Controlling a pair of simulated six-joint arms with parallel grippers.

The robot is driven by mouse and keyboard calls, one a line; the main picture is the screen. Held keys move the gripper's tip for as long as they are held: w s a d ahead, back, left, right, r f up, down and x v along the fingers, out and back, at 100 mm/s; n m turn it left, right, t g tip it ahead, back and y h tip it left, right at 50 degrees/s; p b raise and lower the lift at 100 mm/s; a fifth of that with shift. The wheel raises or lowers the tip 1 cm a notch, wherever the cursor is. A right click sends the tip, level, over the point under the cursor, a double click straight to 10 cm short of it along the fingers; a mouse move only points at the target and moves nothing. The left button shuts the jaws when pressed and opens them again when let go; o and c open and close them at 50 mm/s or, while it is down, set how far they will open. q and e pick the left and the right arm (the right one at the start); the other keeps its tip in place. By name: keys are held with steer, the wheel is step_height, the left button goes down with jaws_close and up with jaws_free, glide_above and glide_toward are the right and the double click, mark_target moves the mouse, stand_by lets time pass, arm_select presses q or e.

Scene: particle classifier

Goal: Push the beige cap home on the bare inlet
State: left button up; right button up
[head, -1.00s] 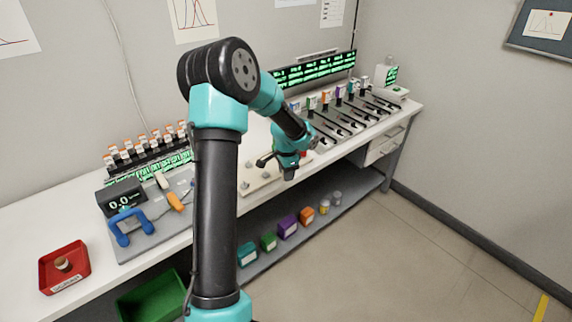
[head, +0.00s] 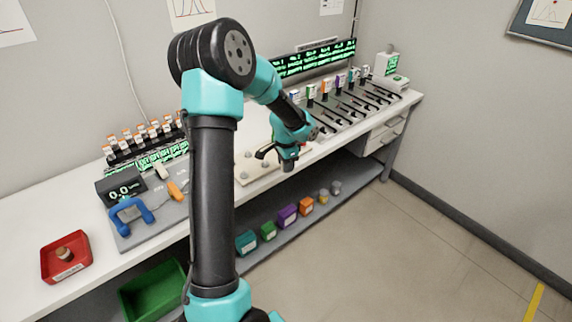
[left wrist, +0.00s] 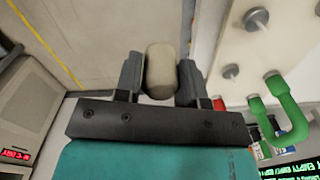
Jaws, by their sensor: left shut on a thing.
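The beige cap (left wrist: 161,72), a rounded, smooth block, sits between the two dark fingers of my left gripper (left wrist: 159,78) in the left wrist view. The gripper is shut on it. The cream inlet board (left wrist: 275,45) is to the right of the cap, with a visible gap between them in this view. In the head view my left gripper (head: 264,153) is over the bench near the cream board (head: 248,172); the cap is too small to make out there. My right gripper is out of view.
Racks of vials (head: 140,140), a blue-handled tool (head: 130,215) and a red tray (head: 65,275) with a brown item are on the bench to the left. Slotted lanes (head: 350,108) lie to the right. Coloured boxes (head: 287,217) stand on the lower shelf.

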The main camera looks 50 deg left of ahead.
arm_select(q)
steer(key=shift+r, duration=2.1)
steer(key=shift+r, duration=1.5)
